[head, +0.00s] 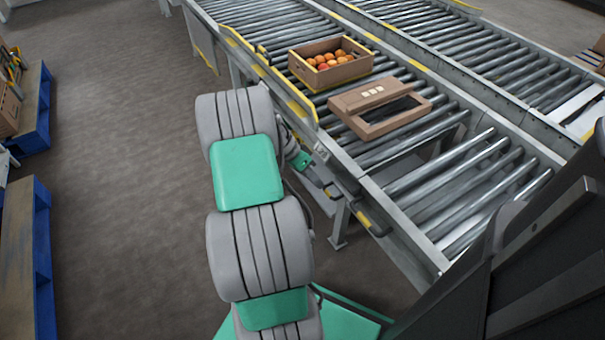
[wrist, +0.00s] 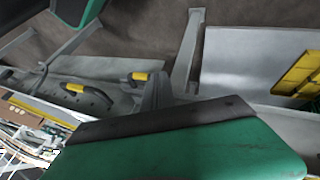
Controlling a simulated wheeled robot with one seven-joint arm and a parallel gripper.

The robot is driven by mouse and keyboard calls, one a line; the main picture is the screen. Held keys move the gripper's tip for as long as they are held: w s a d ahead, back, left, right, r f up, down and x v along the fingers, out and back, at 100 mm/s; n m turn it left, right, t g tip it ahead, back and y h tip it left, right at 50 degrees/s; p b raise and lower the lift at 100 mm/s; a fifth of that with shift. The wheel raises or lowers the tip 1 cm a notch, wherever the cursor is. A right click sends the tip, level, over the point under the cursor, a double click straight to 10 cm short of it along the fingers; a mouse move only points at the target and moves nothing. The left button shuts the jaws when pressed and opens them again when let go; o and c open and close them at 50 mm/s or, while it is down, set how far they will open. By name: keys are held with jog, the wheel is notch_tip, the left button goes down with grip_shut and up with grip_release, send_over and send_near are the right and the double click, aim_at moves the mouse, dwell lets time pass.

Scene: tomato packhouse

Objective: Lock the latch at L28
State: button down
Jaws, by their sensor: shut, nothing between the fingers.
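Two yellow-marked dark handles show on the grey conveyor side in the wrist view: a left handle (wrist: 78,89) and a right handle (wrist: 140,76). Both look like latch levers. No L28 label is readable, so I cannot tell which one is L28 or whether either is locked. My gripper (wrist: 165,120) is shut and empty, its green body and dark tip filling the lower middle of the wrist view. It appears just in front of the handles; contact cannot be told. In the head view my gripper (head: 302,160) is small beside the conveyor's near side, partly behind my arm.
Blue-sided pallets (head: 42,260) stand at the left. The floor (head: 120,150) between is clear.

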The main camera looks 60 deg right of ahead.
jog(key=shift+s, duration=0.15)
jog(key=w+r+p, duration=0.4)
jog(key=w+r, duration=0.5)
jog(key=shift+a, duration=0.2)
jog(key=shift+w+r, duration=0.1)
